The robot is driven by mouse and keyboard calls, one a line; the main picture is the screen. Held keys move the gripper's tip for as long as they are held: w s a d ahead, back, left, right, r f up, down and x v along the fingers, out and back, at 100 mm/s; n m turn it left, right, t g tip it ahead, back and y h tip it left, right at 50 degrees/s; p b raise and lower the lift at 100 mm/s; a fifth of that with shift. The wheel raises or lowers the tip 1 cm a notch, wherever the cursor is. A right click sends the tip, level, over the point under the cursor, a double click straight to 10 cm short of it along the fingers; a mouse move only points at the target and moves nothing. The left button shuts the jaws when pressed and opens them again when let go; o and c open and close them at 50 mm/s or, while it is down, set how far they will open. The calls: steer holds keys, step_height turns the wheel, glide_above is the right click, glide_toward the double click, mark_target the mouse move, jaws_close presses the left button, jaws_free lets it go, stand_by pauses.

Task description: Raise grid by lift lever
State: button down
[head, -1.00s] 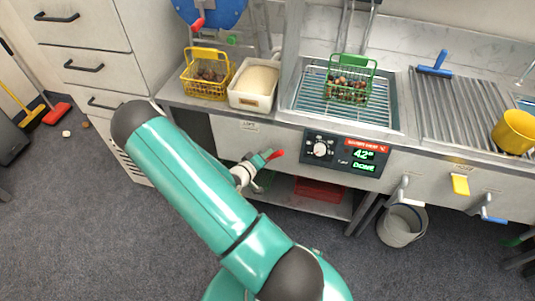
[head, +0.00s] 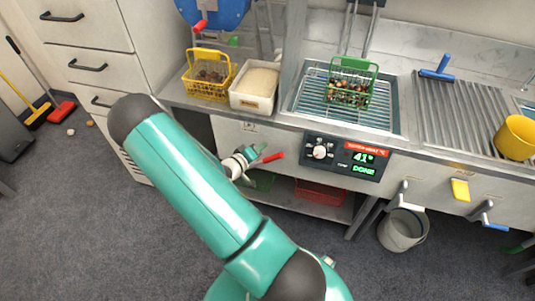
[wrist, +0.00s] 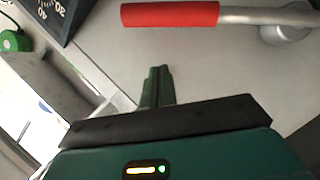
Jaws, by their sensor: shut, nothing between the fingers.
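The lift lever has a red handle (head: 273,157) on a metal rod, below a small label on the counter front. In the wrist view the red handle (wrist: 170,14) lies across the top, with its rod running right to a round pivot. My gripper (head: 259,150) is shut and empty, close to the handle's left end in the head view. In the wrist view its green fingertips (wrist: 160,72) are together and a gap shows between them and the handle. The wire grid (head: 308,99) sits in the metal basin, with a green basket (head: 372,75) of chestnuts on it.
A control panel (head: 318,165) reading 41 and DONE is right of the lever. A yellow basket (head: 207,91) and a white tub (head: 248,102) stand on the counter's left. Yellow (head: 460,190) and blue (head: 490,222) levers and a bucket (head: 402,232) are at right.

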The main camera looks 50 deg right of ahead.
steer(key=v, duration=1)
steer(key=shift+r, duration=0.4)
steer(key=shift+s+d, duration=0.1)
steer(key=shift+s, duration=0.05)
steer(key=s+a+r+n+t+y, duration=0.1)
steer(key=s+a+r+n+y, duration=0.1)
steer(key=a+r+y, duration=0.3)
steer(key=s+a+r+n+t+y, duration=0.1)
steer(key=s+a+r+y, duration=0.4)
steer(key=a+r, duration=0.7)
steer(key=s+a+r+n+t+y, duration=0.2)
steer(key=a+r+y, duration=0.3)
steer(key=a+r, duration=0.4)
step_height(320, 180, up, 6)
steer(key=shift+s+r+n+t, duration=0.15)
steer(key=shift+s+n+t, duration=0.15)
steer(key=shift+s+t, duration=0.35)
steer(key=shift+s, duration=0.1)
